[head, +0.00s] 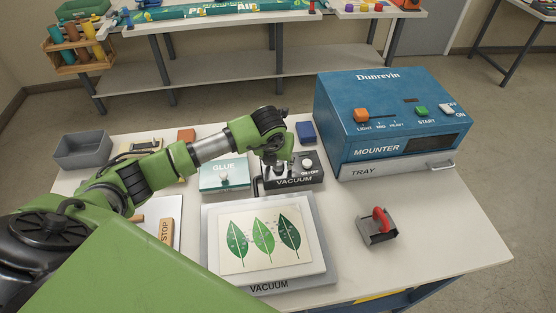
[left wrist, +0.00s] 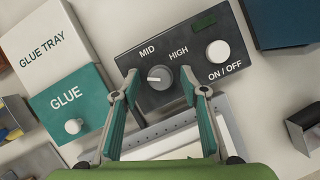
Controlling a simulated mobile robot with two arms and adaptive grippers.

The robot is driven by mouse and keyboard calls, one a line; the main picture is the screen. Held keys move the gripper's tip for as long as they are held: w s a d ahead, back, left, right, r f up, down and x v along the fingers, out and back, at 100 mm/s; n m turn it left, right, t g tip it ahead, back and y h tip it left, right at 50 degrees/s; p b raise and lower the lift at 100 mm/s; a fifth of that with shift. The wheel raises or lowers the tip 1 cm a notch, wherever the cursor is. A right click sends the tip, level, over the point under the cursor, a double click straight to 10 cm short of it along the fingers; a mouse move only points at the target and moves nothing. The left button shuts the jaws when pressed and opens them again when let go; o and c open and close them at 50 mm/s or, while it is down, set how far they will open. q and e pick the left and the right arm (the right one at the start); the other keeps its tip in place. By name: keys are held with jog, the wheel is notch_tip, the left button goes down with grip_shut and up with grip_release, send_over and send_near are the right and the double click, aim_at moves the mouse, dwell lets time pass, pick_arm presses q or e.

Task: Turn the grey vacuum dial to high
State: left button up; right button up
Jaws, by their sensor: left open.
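The dark vacuum control box (head: 307,176) stands behind the vacuum plate (head: 316,259), which bears a sheet with three leaf prints. In the left wrist view the box (left wrist: 190,85) carries the grey vacuum dial (left wrist: 160,77), the labels MID and HIGH, and a white on/off button (left wrist: 218,54). The dial's white mark points left, away from HIGH. My left gripper (head: 273,174) is over the box's left part; in the left wrist view its open fingers (left wrist: 168,83) stand on either side of the dial, apart from it. In the head view the gripper hides the dial. My right gripper is not in view.
The glue box (head: 224,176) stands just left of the control box. A blue block (head: 306,132) is behind it, and the blue mounter (head: 385,115) stands to the right. A red-handled tool (head: 378,227) lies at front right.

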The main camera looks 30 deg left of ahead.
pick_arm(q)
jog(key=c, duration=1.1)
